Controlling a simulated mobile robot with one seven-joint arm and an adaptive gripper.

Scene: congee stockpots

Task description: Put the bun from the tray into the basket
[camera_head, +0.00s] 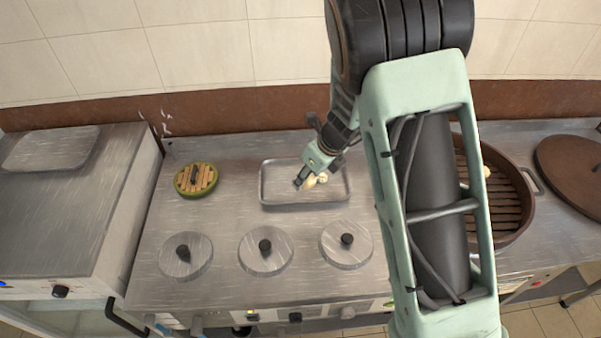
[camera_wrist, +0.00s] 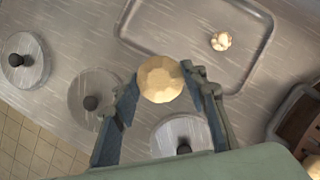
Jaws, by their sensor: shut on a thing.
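My gripper (camera_head: 303,180) is over the metal tray (camera_head: 272,203) in the head view. In the wrist view my gripper (camera_wrist: 160,82) is shut on a round, pale yellow bun (camera_wrist: 160,79), one finger on each side. The same bun (camera_head: 311,183) shows partly in the head view; its height above the tray is hard to tell. The tray (camera_wrist: 180,28) also holds a small cream-coloured lump (camera_wrist: 221,41), apart from the held bun. The round brown basket (camera_head: 515,212) with a slatted floor stands at the right, partly hidden by my arm.
A pale round thing (camera_head: 487,171) shows in the basket beside my arm. A brown lid (camera_head: 573,172) lies further right. Three round metal lids (camera_head: 265,257) with black knobs line the counter front. A small green-rimmed slatted disc (camera_head: 196,180) lies left of the tray.

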